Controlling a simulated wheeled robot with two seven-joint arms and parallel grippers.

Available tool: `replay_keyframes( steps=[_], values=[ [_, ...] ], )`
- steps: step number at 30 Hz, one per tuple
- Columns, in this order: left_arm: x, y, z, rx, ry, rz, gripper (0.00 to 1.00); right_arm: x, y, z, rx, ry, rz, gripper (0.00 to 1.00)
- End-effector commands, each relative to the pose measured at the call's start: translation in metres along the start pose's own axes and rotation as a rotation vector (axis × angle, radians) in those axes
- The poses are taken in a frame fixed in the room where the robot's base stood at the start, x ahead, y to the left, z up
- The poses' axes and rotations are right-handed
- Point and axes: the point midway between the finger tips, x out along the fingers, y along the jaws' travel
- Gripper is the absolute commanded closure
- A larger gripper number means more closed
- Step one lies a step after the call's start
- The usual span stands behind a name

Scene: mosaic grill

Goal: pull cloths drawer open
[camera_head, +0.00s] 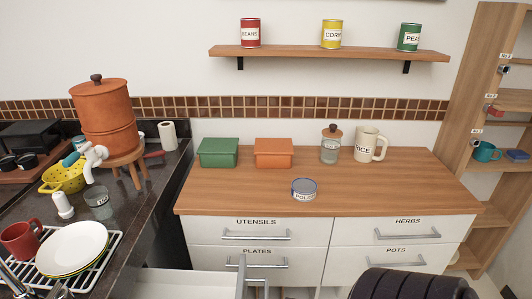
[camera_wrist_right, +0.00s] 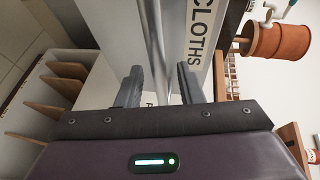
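The cloths drawer (camera_head: 241,278) juts out from under the dark counter at the bottom of the head view, so it stands at least partly open. Its front is seen nearly edge-on, with a grey bar handle on its right side. In the right wrist view the white front with the CLOTHS label (camera_wrist_right: 198,40) and the handle (camera_wrist_right: 157,45) are close. My right gripper (camera_wrist_right: 160,88) has its two fingers apart, one on each side of the handle, with gaps visible. My left gripper is not in view.
The wooden-topped cabinet (camera_head: 420,195) with UTENSILS, PLATES, HERBS and POTS drawers stands close behind the cloths drawer. A dish rack (camera_head: 104,262) and a terracotta pot (camera_head: 100,103) stand on the dark counter at left. A shelf unit (camera_head: 466,120) stands at right.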

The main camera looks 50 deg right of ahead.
Motion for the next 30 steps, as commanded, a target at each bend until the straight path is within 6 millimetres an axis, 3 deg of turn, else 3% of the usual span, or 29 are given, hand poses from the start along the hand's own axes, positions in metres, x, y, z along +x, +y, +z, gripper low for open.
replay_keyframes(
  steps=[12, 30],
  values=[
    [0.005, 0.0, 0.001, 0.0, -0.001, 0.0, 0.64, -0.064, 0.001, 0.001, 0.0, -0.001, 0.003, 0.66],
    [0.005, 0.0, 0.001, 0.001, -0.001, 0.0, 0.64, -0.071, 0.0, 0.0, 0.0, -0.001, 0.001, 0.66]
  ],
)
